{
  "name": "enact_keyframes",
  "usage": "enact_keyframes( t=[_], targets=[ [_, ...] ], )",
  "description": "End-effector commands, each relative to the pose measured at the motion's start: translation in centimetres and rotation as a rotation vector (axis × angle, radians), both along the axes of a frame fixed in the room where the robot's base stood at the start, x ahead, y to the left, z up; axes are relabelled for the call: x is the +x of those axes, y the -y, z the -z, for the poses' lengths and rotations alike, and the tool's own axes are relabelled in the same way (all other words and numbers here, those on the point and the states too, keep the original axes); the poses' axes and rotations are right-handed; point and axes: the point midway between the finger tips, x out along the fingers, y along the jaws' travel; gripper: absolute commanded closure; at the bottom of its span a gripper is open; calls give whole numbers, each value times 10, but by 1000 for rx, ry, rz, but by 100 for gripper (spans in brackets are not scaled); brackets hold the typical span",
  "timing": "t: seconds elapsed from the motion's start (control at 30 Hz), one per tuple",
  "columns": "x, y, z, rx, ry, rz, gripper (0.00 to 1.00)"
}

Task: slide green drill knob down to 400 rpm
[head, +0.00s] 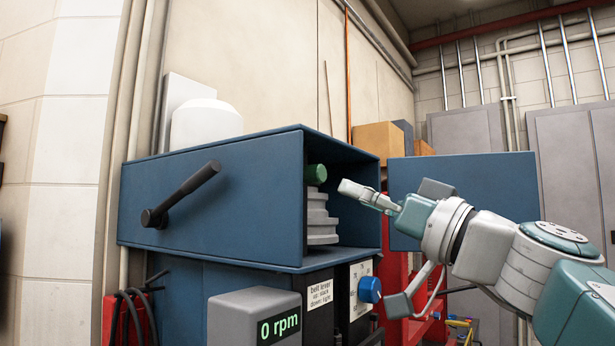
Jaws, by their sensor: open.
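The green knob (315,174) sits inside the open front of the blue drill housing (215,203), above a grey stepped pulley (320,218). My gripper (350,190) is open and empty. It points left toward the housing opening, to the right of the green knob and a little lower in the picture, apart from it. The grey display box (255,318) reads 0 rpm in green. The rest of the knob's mounting is hidden in shadow.
A blue door (460,192) stands open behind my arm. A black lever (182,195) angles up on the housing's side; a label below mentions a belt lever. A blue knob (370,289) sticks out lower right. A red frame (400,275) stands behind.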

Motion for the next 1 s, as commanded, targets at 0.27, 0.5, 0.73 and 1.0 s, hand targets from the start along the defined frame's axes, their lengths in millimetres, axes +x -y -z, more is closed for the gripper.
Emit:
enact_keyframes(
  t=[0.27,0.5,0.73,1.0],
  targets=[
    [29,-31,-17,0,-2,-5,29],
    [49,-54,-28,-1,-1,-3,29],
    [53,-59,-31,0,-2,0,29],
    [53,-57,-31,0,-2,0,87]
  ],
)
